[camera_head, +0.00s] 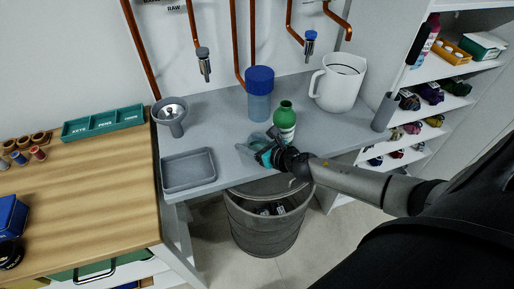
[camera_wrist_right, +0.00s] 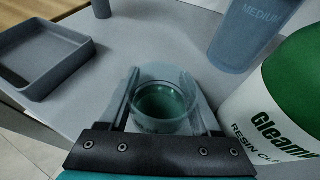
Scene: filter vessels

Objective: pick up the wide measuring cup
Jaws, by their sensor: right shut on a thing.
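The wide measuring cup (camera_wrist_right: 165,100) is a clear, round, see-through cup with a greenish inside, seen from above in the right wrist view. My right gripper (camera_head: 262,152) is shut on it, with one finger on each side of the cup. In the head view the gripper is at the front edge of the grey counter and mostly hides the cup. I cannot tell whether the cup touches the counter. My left gripper is not in view.
A green-capped bottle (camera_head: 284,122) stands close to the right gripper. Behind are a blue-lidded container (camera_head: 259,100) and a white jug (camera_head: 341,88). A grey tray (camera_head: 188,170) and a funnel (camera_head: 171,115) are on the left. A grey bin (camera_head: 262,230) stands below the counter edge.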

